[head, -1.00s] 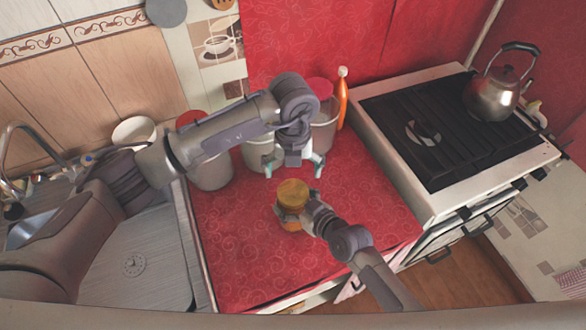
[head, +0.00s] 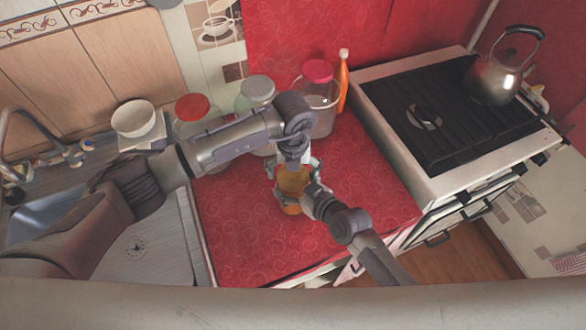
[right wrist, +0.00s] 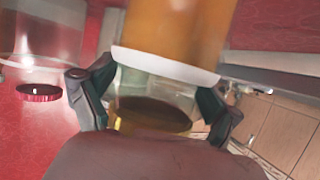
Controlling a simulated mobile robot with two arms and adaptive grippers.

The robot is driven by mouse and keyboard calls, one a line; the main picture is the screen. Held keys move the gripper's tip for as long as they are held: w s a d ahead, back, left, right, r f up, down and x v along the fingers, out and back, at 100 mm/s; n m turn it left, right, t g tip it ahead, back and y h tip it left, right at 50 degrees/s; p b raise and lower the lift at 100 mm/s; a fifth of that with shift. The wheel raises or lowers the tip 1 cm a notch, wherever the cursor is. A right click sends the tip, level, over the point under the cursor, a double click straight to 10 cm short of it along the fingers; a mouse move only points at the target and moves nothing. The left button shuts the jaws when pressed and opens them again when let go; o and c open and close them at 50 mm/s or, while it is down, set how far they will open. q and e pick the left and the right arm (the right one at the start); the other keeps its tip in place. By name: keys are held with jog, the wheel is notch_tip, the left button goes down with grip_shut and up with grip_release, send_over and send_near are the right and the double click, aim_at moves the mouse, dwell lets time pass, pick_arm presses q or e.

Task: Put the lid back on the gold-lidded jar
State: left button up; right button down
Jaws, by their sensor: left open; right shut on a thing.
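The glass jar (right wrist: 150,100) stands on the red counter, with amber contents low inside. My right gripper (right wrist: 152,105) is shut on it, one finger at each side. Finger contact with the lid is unclear.
Behind the arms stand a red-lidded jar (head: 192,106), a pale-lidded jar (head: 257,92), a pink-lidded jar (head: 319,72) and an orange bottle (head: 343,80). The stove (head: 430,125) with a kettle (head: 495,78) is right, the sink (head: 50,215) left. The counter's front is clear.

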pick_arm(q)
jog(key=c, duration=1.2)
jog(key=shift+o, duration=0.2)
jog(key=m, duration=0.3)
jog(key=shift+s+a+f, duration=0.1)
jog(key=shift+f, duration=0.05)
jog(key=o, duration=1.2)
jog(key=shift+c, duration=0.2)
jog(key=shift+r, duration=2.45)
